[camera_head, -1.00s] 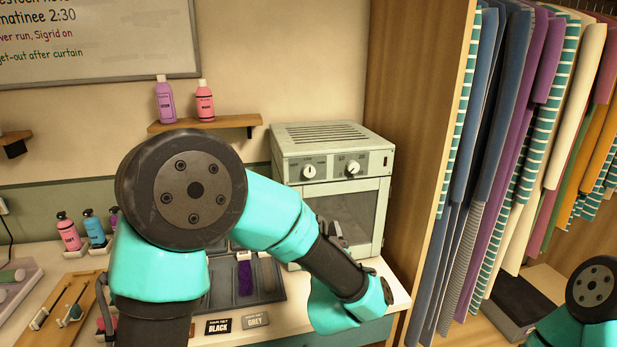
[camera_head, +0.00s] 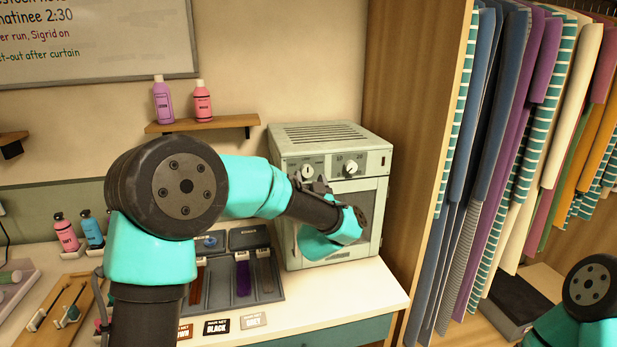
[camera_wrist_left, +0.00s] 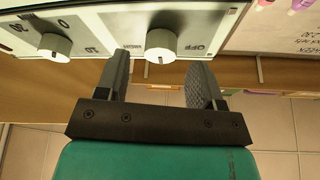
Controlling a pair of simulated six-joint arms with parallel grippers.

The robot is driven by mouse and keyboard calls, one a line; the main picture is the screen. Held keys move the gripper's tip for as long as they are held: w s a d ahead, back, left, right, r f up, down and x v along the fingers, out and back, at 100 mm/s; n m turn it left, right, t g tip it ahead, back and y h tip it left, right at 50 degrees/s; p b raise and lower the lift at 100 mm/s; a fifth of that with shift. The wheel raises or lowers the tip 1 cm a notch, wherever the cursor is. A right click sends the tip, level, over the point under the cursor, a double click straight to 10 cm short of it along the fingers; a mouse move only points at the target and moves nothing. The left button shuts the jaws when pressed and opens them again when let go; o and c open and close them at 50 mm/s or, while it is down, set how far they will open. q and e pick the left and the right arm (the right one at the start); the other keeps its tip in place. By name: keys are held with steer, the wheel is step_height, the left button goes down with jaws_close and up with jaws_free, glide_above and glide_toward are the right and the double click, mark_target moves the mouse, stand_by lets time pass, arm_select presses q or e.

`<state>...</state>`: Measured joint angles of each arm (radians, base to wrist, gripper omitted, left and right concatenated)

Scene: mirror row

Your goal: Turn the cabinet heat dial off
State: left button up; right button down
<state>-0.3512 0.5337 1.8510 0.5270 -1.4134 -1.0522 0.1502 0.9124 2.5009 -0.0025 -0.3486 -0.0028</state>
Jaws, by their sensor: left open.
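A pale green metal cabinet (camera_head: 330,143) stands on the counter against the wall. Its front panel has two white round dials, a left dial (camera_head: 307,171) and a right dial (camera_head: 351,167). My left gripper (camera_head: 310,184) is open just below the left dial. In the left wrist view, the open fingers (camera_wrist_left: 160,63) point at one dial (camera_wrist_left: 160,44), which lies between the line of the fingertips and has an OFF label beside it. The other dial (camera_wrist_left: 55,46) is to the left there. I cannot read which dial is for heat. My right gripper is out of view.
A compartment tray (camera_head: 275,290) sits in front of the cabinet, left of it. A small wall shelf (camera_head: 203,125) holds two bottles. A wooden partition (camera_head: 405,150) and hanging clothes (camera_head: 530,120) are close on the right.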

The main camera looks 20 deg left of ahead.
arm_select(q)
steer(key=shift+x, duration=0.95)
steer(key=c, duration=0.9)
